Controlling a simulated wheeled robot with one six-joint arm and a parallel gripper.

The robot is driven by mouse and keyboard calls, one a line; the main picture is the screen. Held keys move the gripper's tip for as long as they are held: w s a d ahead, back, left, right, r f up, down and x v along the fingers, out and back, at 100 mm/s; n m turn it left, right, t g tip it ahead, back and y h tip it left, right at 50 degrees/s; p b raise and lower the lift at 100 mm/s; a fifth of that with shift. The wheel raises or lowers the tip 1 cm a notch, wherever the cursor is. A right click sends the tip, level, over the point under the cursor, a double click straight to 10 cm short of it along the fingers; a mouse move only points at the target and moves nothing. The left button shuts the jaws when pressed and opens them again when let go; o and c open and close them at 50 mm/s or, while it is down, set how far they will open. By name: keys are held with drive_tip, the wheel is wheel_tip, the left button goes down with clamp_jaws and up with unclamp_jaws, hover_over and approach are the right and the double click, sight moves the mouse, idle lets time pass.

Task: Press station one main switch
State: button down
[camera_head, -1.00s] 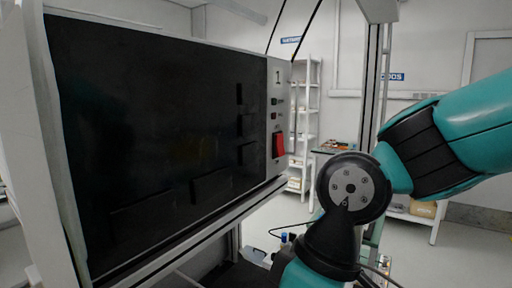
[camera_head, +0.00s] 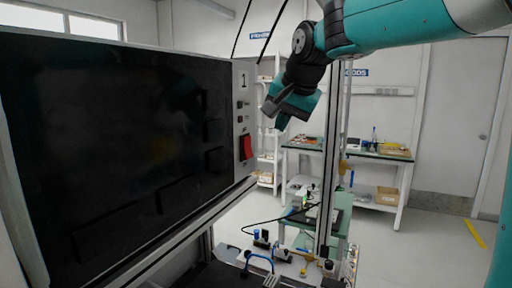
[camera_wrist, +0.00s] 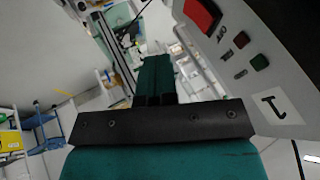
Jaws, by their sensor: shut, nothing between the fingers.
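The station one panel (camera_head: 243,90) is a pale strip marked "1" at the right end of a large black screen. The big red switch (camera_head: 246,147) sits low on it. In the wrist view the red switch (camera_wrist: 202,14) is at the top, partly cut off by the frame edge. My gripper (camera_head: 281,120) is shut and empty, in the air to the right of the panel and above the height of the red switch, apart from it. In the wrist view its teal fingers (camera_wrist: 155,62) lie together, pointing past the panel, with the switch to their right.
Small red (camera_wrist: 241,40) and green (camera_wrist: 259,62) buttons share the panel. A workbench (camera_head: 345,153) with tools stands behind. A lower table (camera_head: 268,256) holds fixtures and cables in front. An upright post (camera_head: 330,150) stands right of the panel; floor further right is clear.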

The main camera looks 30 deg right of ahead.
sight(248, 147)
drive_tip(key=shift+w+d, duration=0.1)
drive_tip(key=w+a+f+p, duration=0.1)
drive_tip(key=w+f+p, duration=0.4)
drive_tip(key=w+f, duration=0.3)
drive_tip(key=shift+w+a+f, duration=0.25)
drive_tip(key=shift+w+a, duration=0.15)
drive_tip(key=shift+w, duration=0.1)
drive_tip(key=shift+w+a+b, duration=0.1)
drive_tip(key=shift+w+b, duration=0.05)
drive_tip(key=shift+b, duration=0.45)
